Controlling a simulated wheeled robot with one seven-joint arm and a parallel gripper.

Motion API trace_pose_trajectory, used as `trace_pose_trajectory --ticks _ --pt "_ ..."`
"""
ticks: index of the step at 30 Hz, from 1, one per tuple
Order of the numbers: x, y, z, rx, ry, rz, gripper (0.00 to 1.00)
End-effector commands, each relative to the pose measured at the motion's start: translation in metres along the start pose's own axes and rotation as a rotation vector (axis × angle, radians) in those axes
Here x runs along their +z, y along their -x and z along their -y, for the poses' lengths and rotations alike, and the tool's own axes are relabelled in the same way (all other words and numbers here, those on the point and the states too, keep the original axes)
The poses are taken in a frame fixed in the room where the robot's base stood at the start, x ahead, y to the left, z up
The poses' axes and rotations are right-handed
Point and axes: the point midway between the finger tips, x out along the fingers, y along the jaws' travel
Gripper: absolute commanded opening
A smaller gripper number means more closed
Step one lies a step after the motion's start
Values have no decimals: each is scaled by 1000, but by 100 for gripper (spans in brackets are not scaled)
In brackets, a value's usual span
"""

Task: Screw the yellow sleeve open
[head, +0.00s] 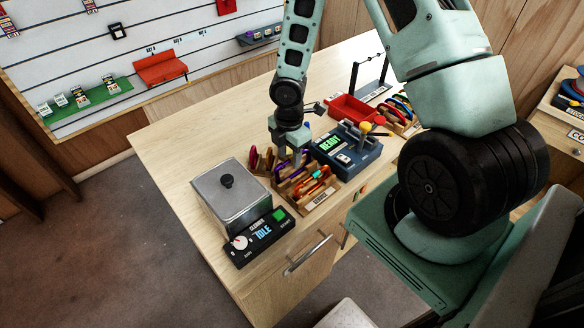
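My gripper (291,158) points down over the wooden rack (318,199) labelled "SERVICE" near the front of the bench. Several carabiners stand in this rack, among them a purple one (296,172) and an orange-red one (318,185). The fingertips are small and partly hidden among the carabiners, so I cannot tell whether they touch or hold one. I cannot make out a yellow sleeve on any carabiner. A round yellow part (366,128) shows on the grey fixture of the blue device (349,160) reading "READY", right of my gripper.
A metal-lidded cleaner (231,192) reading "IDLE" stands left of the rack. A red tray (352,111) and another carabiner rack (399,113) stand behind and right of the blue device. The bench's left part (180,152) is clear.

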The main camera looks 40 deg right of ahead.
Motion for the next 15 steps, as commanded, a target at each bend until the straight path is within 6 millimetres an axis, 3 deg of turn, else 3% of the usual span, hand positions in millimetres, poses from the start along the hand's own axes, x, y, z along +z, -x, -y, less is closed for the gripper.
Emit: trace_pose_trajectory --ticks 15 --pt "0 19 -1 3 0 0 40"
